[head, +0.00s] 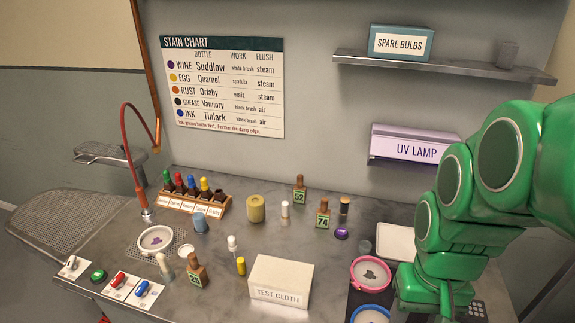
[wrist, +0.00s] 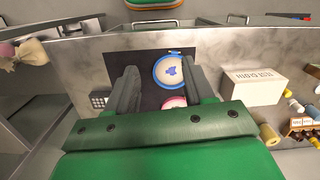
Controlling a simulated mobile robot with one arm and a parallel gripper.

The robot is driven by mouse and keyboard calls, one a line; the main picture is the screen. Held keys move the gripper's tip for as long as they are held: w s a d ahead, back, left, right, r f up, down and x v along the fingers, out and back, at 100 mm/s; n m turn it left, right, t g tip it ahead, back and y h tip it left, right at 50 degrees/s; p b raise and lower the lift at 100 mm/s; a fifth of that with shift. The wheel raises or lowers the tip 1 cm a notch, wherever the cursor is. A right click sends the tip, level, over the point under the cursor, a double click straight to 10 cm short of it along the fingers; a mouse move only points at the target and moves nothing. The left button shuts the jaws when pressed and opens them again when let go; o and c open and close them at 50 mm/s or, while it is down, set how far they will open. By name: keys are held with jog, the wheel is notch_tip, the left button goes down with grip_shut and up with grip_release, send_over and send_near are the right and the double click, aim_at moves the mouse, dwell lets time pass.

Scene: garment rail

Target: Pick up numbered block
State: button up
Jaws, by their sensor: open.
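Three brown, bottle-shaped pieces with green number tags stand on the grey bench in the head view. The piece tagged 52 (head: 299,190) is at the back, the piece tagged 74 (head: 323,217) is just in front and right of it, and a third (head: 196,271) is at the front left, its number hard to read. My gripper (wrist: 163,74) is open and empty in the wrist view, its two dark fingers apart over a dark mat. It is to the right of all three numbered pieces. In the head view my green arm hides most of the gripper.
A blue-rimmed hoop (wrist: 168,71) and a pink-rimmed hoop (head: 370,273) lie below my gripper. The white TEST CLOTH box (head: 280,281) stands between the gripper and the front-left piece. A bottle rack (head: 194,204), a yellow-green roll (head: 256,208) and small bottles crowd the bench.

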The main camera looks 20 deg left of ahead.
jog(key=w+a+n, duration=0.2)
jog(key=w+a, duration=0.7)
jog(key=a, duration=0.1)
jog(key=n+t+y, duration=0.1)
jog(key=n+t, duration=0.2)
jog(key=n, duration=0.1)
send_over(192, 256)
notch_tip(192, 256, down, 7)
jog(key=shift+d+f+g, duration=0.15)
jog(key=shift+d+f, duration=0.05)
jog(key=shift+f, duration=0.35)
jog(key=shift+d+f+g, duration=0.15)
jog(key=shift+f, duration=0.35)
jog(key=shift+a+f, duration=0.25)
jog(key=shift+f, duration=1.05)
jog(key=shift+a+f, duration=0.2)
jog(key=shift+f, duration=1.05)
grip_shut()
